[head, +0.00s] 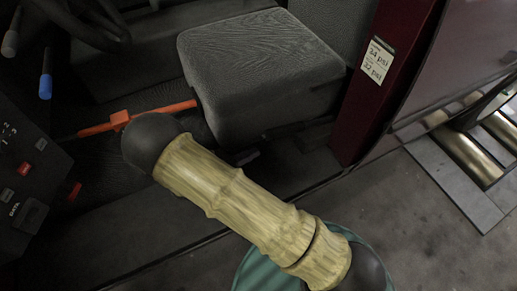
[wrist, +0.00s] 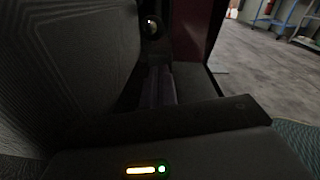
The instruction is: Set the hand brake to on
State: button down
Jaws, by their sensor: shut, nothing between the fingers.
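I cannot pick out the hand brake with certainty. An orange bar (head: 150,114) runs from the left to the front of the grey seat (head: 258,65); a small red handle (head: 75,191) sits low beside the console. I cannot tell whether either is the brake. My yellow arm and its dark joint cover part of the floor before the seat. My gripper is hidden or lost in shadow in the head view. In the dark wrist view my gripper (wrist: 158,88) looks shut and empty, pointing along the seat side toward the maroon pillar. I see no contact with a lever.
A black console (head: 25,165) with switches is at the left, with a blue-tipped lever (head: 45,75) above it. The maroon pillar (head: 385,75) bears a pressure label. Metal rollers (head: 470,155) lie in the floor outside at the right. Open floor is at the lower right.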

jog(key=b+x, duration=0.3)
jog(key=x, duration=0.6)
